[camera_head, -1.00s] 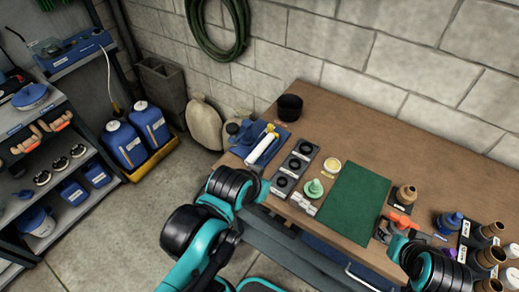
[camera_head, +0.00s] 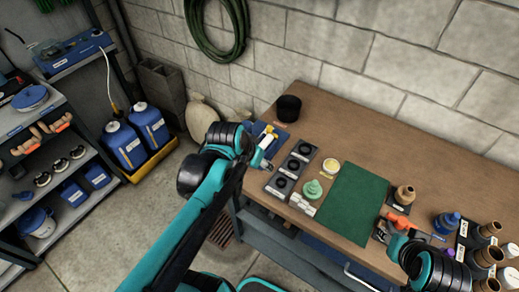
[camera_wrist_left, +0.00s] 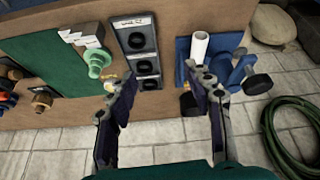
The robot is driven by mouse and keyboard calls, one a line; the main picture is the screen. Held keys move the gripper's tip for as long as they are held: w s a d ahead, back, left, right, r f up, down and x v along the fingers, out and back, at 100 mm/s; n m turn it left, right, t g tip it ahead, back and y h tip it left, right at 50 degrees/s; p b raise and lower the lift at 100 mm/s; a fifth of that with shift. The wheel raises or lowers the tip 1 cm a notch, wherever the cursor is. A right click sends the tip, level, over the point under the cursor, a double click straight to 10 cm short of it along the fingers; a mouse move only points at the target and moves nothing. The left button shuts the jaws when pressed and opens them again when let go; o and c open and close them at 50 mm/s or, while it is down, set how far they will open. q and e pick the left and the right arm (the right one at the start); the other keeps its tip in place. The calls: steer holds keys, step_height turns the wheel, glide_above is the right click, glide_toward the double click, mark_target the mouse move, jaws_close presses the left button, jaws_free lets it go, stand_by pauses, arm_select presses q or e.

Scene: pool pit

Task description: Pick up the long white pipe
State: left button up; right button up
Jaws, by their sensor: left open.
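The long white pipe (camera_head: 267,141) lies on a blue holder (camera_head: 257,129) at the left end of the brown workbench; my left arm hides part of it in the head view. In the left wrist view the pipe (camera_wrist_left: 199,46) shows as a short white tube, its lower end close to one finger. My left gripper (camera_wrist_left: 165,85) is open and empty, its fingers apart, with the pipe beside the right-hand finger rather than centred between them.
Beside the pipe are black ring trays (camera_head: 290,165), a green fitting (camera_head: 312,188) and a green mat (camera_head: 347,203). A black cup (camera_head: 288,107) stands behind. The block wall closes off the back. Brown and blue fittings crowd the bench's right end.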

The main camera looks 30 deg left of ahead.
arm_select(q)
steer(key=shift+m+g+h, duration=0.4)
steer(key=shift+g+h, duration=0.2)
steer(key=shift+h, duration=0.3)
steer(key=w+a+f, duration=0.2)
steer(key=a, duration=0.1)
steer(key=w+a+f, duration=0.5)
steer(key=a, duration=0.1)
steer(key=shift+w+f, duration=0.2)
steer(key=shift+w, duration=0.15)
steer(key=b+x, duration=0.1)
steer(key=x, duration=0.1)
steer(key=b+x, duration=0.1)
steer(key=x, duration=0.2)
steer(key=shift+w+d+f+b, duration=0.15)
steer(key=shift+d+b, duration=0.15)
steer(key=shift+b, duration=0.1)
jaws_close()
